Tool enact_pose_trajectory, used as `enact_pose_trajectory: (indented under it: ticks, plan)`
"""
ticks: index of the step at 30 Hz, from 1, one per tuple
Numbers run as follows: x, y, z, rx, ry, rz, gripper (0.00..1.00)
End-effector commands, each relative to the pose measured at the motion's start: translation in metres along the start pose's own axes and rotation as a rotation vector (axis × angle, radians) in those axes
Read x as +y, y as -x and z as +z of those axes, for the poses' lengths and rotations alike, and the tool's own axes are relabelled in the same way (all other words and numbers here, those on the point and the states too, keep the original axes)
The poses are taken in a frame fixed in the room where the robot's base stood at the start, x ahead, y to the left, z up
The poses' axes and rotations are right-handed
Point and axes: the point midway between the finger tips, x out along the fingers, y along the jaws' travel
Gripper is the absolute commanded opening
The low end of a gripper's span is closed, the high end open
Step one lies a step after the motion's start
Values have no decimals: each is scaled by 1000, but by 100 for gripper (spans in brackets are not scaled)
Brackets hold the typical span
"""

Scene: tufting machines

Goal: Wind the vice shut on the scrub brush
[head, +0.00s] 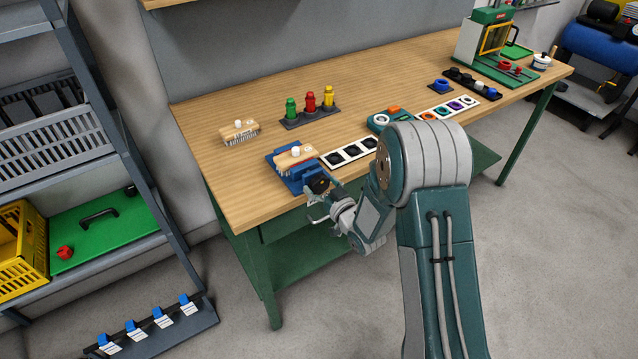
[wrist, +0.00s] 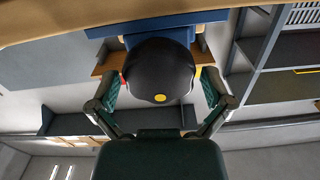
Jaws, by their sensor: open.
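The blue vice (head: 287,182) sits at the front edge of the wooden bench. A scrub brush (head: 294,157) with a wooden back and a white knob lies between its jaws. Whether the jaws touch the brush cannot be told. The vice's round black handwheel (head: 318,183) faces the bench front. In the wrist view, the black handwheel (wrist: 158,68) with a yellow dot stands before the blue vice body (wrist: 180,22). My gripper (wrist: 160,88) is open, with a finger on each side of the handwheel. Small gaps seem to show between fingers and wheel. In the head view my gripper (head: 318,202) is at the handwheel.
A second brush (head: 240,132) lies on the bench behind the vice. A rack of green, red and yellow pieces (head: 310,115) stands further back. A strip of white-framed squares (head: 350,152) lies right of the vice. A metal shelf (head: 110,120) stands left.

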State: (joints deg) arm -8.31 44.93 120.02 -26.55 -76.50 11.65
Motion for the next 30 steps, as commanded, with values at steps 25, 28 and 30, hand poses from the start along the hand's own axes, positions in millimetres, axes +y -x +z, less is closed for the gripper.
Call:
enact_pose_trajectory:
  ticks: [25, 28, 30]
  plan:
    - [0, 116, 1, -1, 0, 1, 100]
    - [0, 115, 1, -1, 0, 0, 100]
    - [0, 115, 1, -1, 0, 0, 100]
